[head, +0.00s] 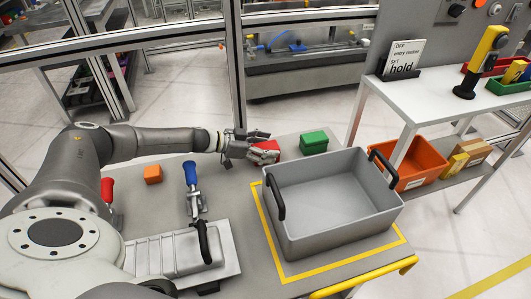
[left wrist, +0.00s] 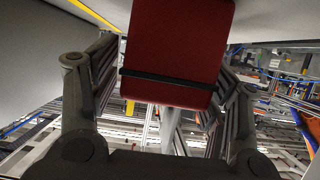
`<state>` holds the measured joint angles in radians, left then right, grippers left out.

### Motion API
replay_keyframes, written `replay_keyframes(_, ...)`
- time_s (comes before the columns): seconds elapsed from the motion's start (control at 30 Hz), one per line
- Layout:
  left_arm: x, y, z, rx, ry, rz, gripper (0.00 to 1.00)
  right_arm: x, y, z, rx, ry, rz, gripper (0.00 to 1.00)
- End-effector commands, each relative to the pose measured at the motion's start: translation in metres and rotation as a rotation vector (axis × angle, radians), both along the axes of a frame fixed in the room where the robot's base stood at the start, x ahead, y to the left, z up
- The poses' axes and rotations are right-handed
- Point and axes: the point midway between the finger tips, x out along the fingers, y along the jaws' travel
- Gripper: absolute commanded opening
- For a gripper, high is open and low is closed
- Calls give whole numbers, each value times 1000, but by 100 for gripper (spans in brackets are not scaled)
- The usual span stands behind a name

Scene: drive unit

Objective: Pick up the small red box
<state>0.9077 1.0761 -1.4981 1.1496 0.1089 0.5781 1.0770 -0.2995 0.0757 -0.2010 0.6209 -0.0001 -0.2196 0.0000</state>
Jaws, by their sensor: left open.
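The small red box (head: 267,145) is at the back of the grey worktable, left of the green box (head: 313,141). My left gripper (head: 262,150) reaches in from the left, with its fingers at the red box and partly covering it. In the left wrist view the red box (left wrist: 178,45), with a dark band across it, fills the upper middle. The open fingers show on either side of it. I cannot tell whether they touch it. My right gripper is not in view.
A grey bin (head: 330,195) with black handles stands inside yellow tape at the right of the worktable. An orange block (head: 152,174), a blue-handled clamp (head: 191,176) and a red handle (head: 107,190) are at the left. A white shelf (head: 430,100) stands at the right.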

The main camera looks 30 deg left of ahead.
Motion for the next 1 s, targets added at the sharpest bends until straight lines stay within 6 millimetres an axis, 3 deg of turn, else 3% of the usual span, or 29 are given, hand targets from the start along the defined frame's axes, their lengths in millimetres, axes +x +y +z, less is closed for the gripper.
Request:
replay_keyframes(0.33,5,-4,-3,1,-1,1,68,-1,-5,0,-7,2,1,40)
replay_keyframes(0.77,5,-4,-3,1,-1,0,13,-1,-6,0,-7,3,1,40)
replay_keyframes(1.0,6,-4,-1,0,-2,1,13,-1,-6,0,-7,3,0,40)
